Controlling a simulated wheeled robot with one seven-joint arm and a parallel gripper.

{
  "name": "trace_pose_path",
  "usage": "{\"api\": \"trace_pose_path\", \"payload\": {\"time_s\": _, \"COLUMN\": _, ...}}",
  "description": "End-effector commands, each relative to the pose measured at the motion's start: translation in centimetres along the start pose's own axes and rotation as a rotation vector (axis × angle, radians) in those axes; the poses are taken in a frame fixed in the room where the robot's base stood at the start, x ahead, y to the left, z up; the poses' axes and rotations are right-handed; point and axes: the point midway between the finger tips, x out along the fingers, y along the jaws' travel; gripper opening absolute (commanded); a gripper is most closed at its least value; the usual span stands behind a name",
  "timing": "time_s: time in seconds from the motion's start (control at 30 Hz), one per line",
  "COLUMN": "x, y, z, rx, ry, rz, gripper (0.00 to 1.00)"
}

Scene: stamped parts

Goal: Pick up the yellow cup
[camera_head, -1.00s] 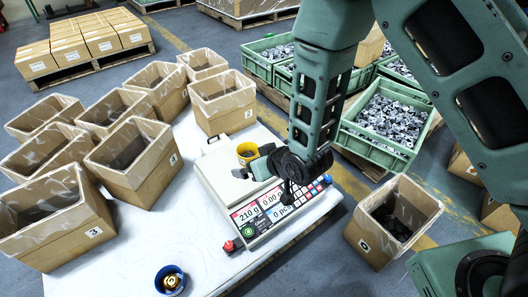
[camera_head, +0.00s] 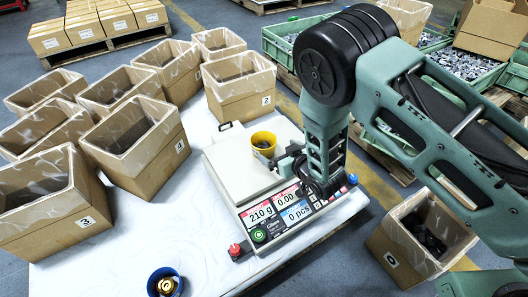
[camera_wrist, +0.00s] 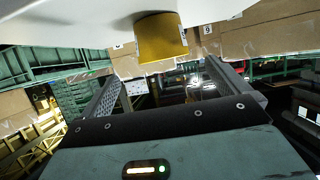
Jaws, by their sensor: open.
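The yellow cup (camera_head: 263,140) stands upright on the pale pan of the counting scale (camera_head: 238,176), with something dark inside it. My gripper (camera_head: 284,163) is beside the cup, on its right and near side, low over the scale. In the wrist view, my gripper (camera_wrist: 163,78) is open with nothing between its two fingers. There the yellow cup (camera_wrist: 160,38) appears upside down, just past the fingertips and roughly centred between them. Whether a finger touches the cup cannot be told.
The scale's display panel (camera_head: 285,215) lies under my wrist. A blue cup (camera_head: 165,281) with brass-coloured contents is at the table's front. Several cardboard boxes (camera_head: 240,95) crowd the left and back of the white table (camera_head: 120,240). Another box (camera_head: 398,250) stands at right.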

Motion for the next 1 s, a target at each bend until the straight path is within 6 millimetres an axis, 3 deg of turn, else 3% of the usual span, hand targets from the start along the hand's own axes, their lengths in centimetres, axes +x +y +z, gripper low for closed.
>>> {"api": "trace_pose_path", "payload": {"time_s": 0.1, "x": 2.1, "y": 0.0, "z": 0.3, "rx": 0.0, "ry": 0.002, "rz": -0.001, "gripper": 1.0}}
{"api": "trace_pose_path", "payload": {"time_s": 0.37, "x": 3.8, "y": -0.1, "z": 0.2, "rx": 0.0, "ry": -0.001, "rz": 0.0, "gripper": 1.0}}
{"api": "trace_pose_path", "payload": {"time_s": 0.7, "x": 8.0, "y": -0.4, "z": 0.3, "rx": 0.0, "ry": 0.001, "rz": -0.001, "gripper": 1.0}}
{"api": "trace_pose_path", "payload": {"time_s": 1.0, "x": 8.4, "y": -0.3, "z": 0.1, "rx": 0.001, "ry": -0.001, "rz": 0.0, "gripper": 1.0}}
